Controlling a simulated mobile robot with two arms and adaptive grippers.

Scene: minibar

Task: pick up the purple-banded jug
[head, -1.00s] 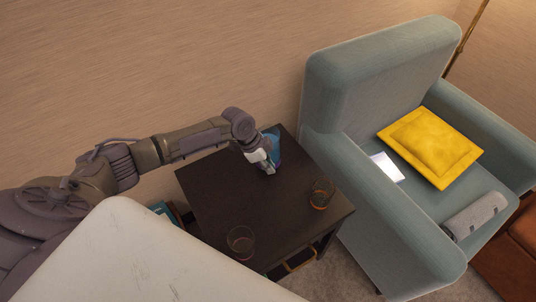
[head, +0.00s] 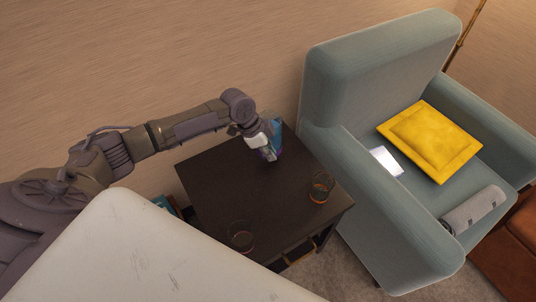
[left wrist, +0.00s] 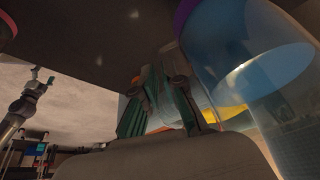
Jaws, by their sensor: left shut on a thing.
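The purple-banded jug (head: 277,131) is clear blue with a purple band near its lower end. It is at the back corner of the small dark table (head: 225,190), partly hidden by my gripper. I cannot tell exactly how far the jug is above the table. My right gripper is not in view.
Two glasses stand on the table: one with amber liquid (head: 320,187) at the right and one (head: 241,236) near the front. A blue-grey armchair (head: 345,75) with a yellow cushion (head: 430,140) stands close on the right. The wall is behind. The table's middle is clear.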

